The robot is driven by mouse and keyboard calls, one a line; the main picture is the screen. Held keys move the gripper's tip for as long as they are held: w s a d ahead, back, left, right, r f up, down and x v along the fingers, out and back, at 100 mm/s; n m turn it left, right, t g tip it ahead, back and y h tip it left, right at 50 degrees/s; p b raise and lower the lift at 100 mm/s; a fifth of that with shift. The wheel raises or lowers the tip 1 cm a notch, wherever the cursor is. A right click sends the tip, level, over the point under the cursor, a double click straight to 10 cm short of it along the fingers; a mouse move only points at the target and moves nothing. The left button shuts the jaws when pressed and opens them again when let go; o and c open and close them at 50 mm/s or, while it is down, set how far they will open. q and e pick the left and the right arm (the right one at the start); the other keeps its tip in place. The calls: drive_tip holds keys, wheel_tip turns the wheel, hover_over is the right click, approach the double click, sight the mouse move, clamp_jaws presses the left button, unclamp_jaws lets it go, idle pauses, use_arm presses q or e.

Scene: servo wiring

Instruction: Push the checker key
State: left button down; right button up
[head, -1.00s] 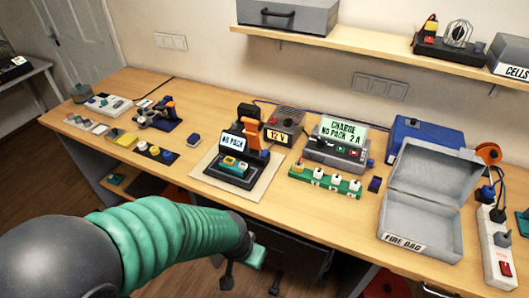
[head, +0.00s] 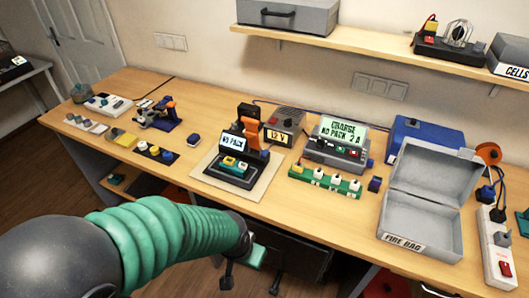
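A dark checker (head: 230,176) with a "NO PACK" display stands on a pale mat (head: 262,186) at the middle of the bench. An orange part rises behind the display. A teal and yellow key block (head: 234,164) sits on its front base; which piece is the checker key I cannot tell for sure. My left arm, with a green ribbed sleeve, comes in from the left. My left gripper (head: 245,278) is low in front of the bench edge, apart from the checker. Its fingers are dark and partly lost against the dark drawers. My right gripper is not in view.
A charger (head: 340,152) reading "CHARGE NO PACK 2 A" stands right of the checker, behind a green strip (head: 326,182). An open grey fire bag box (head: 425,215) and a white power strip (head: 497,250) are further right. Small parts lie left. Bare bench lies before the mat.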

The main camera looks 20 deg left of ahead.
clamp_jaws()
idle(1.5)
